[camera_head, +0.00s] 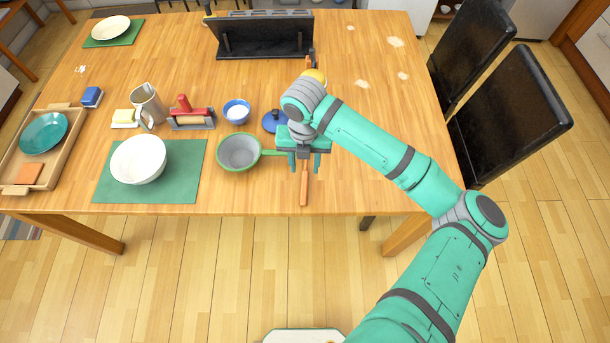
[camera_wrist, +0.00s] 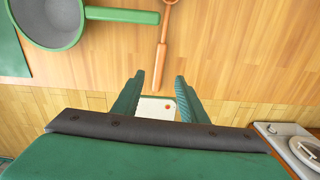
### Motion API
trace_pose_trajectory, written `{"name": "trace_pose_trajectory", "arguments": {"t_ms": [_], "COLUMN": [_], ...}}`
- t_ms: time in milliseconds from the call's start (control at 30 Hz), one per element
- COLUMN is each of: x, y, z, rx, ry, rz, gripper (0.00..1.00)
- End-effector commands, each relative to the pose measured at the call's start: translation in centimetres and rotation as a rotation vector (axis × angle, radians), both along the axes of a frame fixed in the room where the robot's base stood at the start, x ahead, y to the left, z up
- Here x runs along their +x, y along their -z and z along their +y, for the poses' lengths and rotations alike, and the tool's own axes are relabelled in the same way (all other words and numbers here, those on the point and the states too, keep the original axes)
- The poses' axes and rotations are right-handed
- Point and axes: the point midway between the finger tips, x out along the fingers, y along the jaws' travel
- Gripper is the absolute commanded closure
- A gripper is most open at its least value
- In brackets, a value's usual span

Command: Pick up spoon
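The wooden spoon (camera_head: 304,188) lies on the table with its handle towards the front edge. My gripper hides its upper part in the head view. In the wrist view its handle (camera_wrist: 161,58) points down the picture towards the gap between my fingers, and its head is cut off by the top edge. My gripper (camera_head: 305,167) is open and empty above the spoon. In the wrist view the fingertips (camera_wrist: 159,78) are spread wide, one to either side of the handle's line. I cannot tell the exact height above the table.
A green pan (camera_head: 239,153) stands left of the spoon, its handle (camera_wrist: 125,15) reaching towards it. A blue lid (camera_head: 270,123) lies behind my gripper. A white bowl (camera_head: 139,160) on a green mat (camera_head: 190,185) is further left. The tabletop right of the spoon is clear.

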Motion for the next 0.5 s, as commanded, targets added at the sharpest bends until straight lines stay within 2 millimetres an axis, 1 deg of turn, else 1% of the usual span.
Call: {"name": "trace_pose_trajectory", "arguments": {"t_ms": [33,100,200,500], "x": [-0.1,-0.1,0.0,0.0], "y": [0.9,2.0,3.2,4.8], "z": [0.0,0.1,0.1,0.1], "rx": [0.001,0.002,0.003,0.003], "ry": [0.001,0.002,0.002,0.001], "rz": [0.003,0.002,0.002,0.000], "gripper": [0.61,0.61,0.61,0.61]}}
